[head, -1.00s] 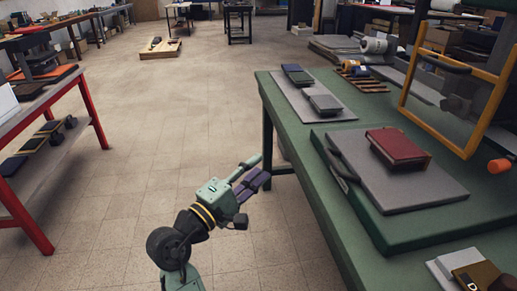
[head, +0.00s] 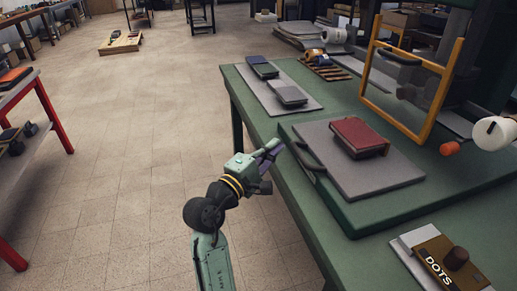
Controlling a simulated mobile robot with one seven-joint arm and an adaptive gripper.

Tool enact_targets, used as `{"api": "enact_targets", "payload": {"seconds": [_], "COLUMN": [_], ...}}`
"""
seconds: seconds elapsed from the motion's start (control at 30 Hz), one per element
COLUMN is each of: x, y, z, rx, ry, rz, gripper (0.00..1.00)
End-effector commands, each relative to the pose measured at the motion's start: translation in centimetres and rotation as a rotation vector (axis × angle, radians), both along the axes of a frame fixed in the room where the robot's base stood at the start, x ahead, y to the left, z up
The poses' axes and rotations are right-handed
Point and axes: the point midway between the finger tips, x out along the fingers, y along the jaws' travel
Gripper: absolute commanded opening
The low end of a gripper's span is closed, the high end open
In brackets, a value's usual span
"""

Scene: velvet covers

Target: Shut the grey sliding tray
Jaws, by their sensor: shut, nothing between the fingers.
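The grey sliding tray (head: 377,184) is a flat slab on a thick green base (head: 365,223) on the green table. A dark red book (head: 357,138) lies on it. A dark handle (head: 309,158) runs along the tray's left edge. My gripper (head: 275,148) is shut and empty, at the table's left edge, just left of the handle. A small gap seems to show between fingertips and handle, but I cannot tell their exact distance in depth.
Another grey slab (head: 278,91) with dark books lies farther back on the table. A yellow upright frame (head: 435,103) stands behind the tray. A brown block marked DOTS (head: 447,266) is at the front right. The floor left of my arm is clear.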

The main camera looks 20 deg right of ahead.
Motion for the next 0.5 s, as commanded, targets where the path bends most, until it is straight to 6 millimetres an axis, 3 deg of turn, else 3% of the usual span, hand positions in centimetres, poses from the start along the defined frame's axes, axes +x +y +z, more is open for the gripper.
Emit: {"api": "enact_targets", "payload": {"seconds": [0.5], "x": [-0.1], "y": [-1.3], "z": [0.3], "rx": [-0.001], "ry": [0.0], "rz": [-0.002], "gripper": [0.0]}}
